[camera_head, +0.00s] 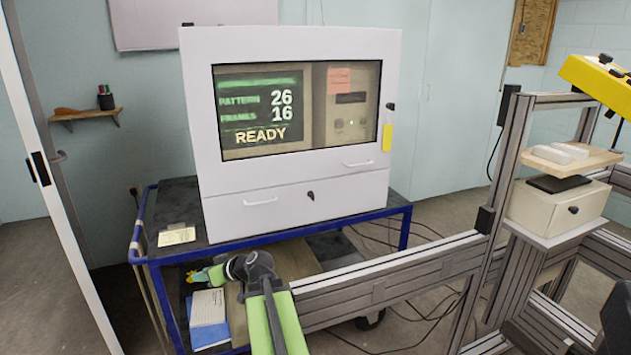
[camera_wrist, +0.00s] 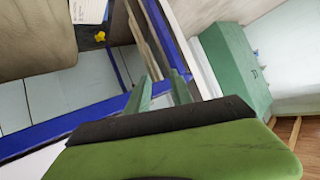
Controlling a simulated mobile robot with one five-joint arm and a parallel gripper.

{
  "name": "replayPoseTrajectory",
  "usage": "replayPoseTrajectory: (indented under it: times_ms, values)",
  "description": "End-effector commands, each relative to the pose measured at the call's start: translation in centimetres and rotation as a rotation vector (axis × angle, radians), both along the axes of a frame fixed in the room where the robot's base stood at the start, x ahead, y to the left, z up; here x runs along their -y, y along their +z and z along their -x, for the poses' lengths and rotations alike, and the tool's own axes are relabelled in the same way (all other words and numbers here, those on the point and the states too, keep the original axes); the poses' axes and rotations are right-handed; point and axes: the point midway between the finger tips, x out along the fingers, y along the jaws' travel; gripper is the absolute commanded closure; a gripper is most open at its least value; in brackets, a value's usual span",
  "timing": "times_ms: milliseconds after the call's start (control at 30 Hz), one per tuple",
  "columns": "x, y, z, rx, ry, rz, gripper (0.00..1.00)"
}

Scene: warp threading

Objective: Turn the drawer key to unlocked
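The drawer key (camera_head: 311,195) is a small dark key in the front of the white cabinet's lower drawer (camera_head: 350,196), right of the drawer's pale handle (camera_head: 261,202). It is too small to tell which way it is turned. My gripper (camera_head: 203,275) is low at the left, below the drawer and beside the cart's blue frame, well apart from the key. In the wrist view my gripper (camera_wrist: 160,85) has its two green fingers apart with nothing visible between them. The key does not show in the wrist view.
The cabinet stands on a blue-framed cart (camera_head: 180,258) with a yellow note (camera_head: 176,236) on its left. A metal rail (camera_head: 390,280) runs right of my arm to an upright frame carrying a beige box (camera_head: 560,205). A green box (camera_wrist: 235,65) shows in the wrist view.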

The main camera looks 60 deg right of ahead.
Motion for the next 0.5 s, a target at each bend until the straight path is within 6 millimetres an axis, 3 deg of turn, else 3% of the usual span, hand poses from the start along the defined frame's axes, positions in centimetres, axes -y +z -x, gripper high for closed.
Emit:
replayPoseTrajectory:
  times_ms: [33,67,100,233,333,400,500]
  values:
    - [5.2,4.0,1.8,0.083,-0.086,0.033,0.73]
    - [7.9,5.5,2.8,0.131,-0.133,0.057,0.73]
    - [11.5,6.2,4.6,0.188,-0.199,0.092,0.73]
    - [21.6,10.3,11.6,0.327,-0.414,0.206,0.73]
    - [27.2,12.5,17.1,0.386,-0.555,0.28,0.73]
    - [29.5,13.5,19.9,0.407,-0.623,0.316,0.73]
    - [31.2,14.1,22.0,0.42,-0.673,0.341,0.73]
